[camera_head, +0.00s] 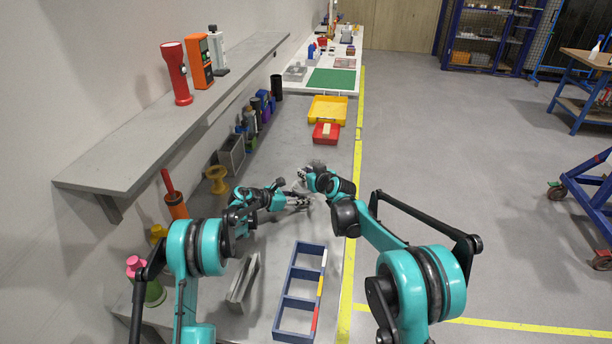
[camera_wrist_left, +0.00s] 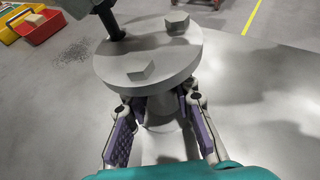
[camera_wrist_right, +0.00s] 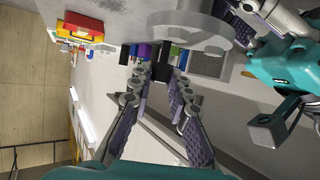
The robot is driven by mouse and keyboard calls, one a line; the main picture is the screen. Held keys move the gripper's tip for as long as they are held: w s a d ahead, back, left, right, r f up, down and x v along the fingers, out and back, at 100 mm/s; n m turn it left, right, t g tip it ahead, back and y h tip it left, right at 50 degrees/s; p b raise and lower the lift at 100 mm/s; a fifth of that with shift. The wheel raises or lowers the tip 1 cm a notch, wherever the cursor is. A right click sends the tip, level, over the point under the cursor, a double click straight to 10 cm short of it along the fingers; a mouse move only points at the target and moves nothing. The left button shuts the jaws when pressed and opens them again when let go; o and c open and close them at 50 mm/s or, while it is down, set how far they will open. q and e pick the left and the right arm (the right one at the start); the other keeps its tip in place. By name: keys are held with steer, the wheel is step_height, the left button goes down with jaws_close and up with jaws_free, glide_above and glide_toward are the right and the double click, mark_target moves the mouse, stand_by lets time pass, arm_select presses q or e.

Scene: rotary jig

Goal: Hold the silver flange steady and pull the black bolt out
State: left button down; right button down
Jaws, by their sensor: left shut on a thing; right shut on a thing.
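The silver flange (camera_wrist_left: 152,52) is a round grey disc on a stem, with grey hex heads on its face in the left wrist view. My left gripper (camera_wrist_left: 160,105) is shut on its stem just below the disc; in the head view the gripper (camera_head: 300,203) is small. The black bolt (camera_wrist_left: 112,22) stands up at the disc's far left edge, its lower end meeting the disc. My right gripper (camera_wrist_right: 159,75) is shut on the black bolt (camera_wrist_right: 158,97), beside the flange disc (camera_wrist_right: 190,28). How deep the bolt sits is hidden.
A blue divided tray (camera_head: 299,290) and a grey channel piece (camera_head: 242,283) lie at the near bench. A red bin (camera_head: 326,133) and a yellow tray (camera_head: 328,109) stand farther back. Small items line the wall side under the shelf (camera_head: 150,140).

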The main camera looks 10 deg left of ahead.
steer(key=shift+r, duration=2.6)
arm_select(q)
steer(key=c, duration=1.2)
jaws_free()
steer(key=v, duration=1.2)
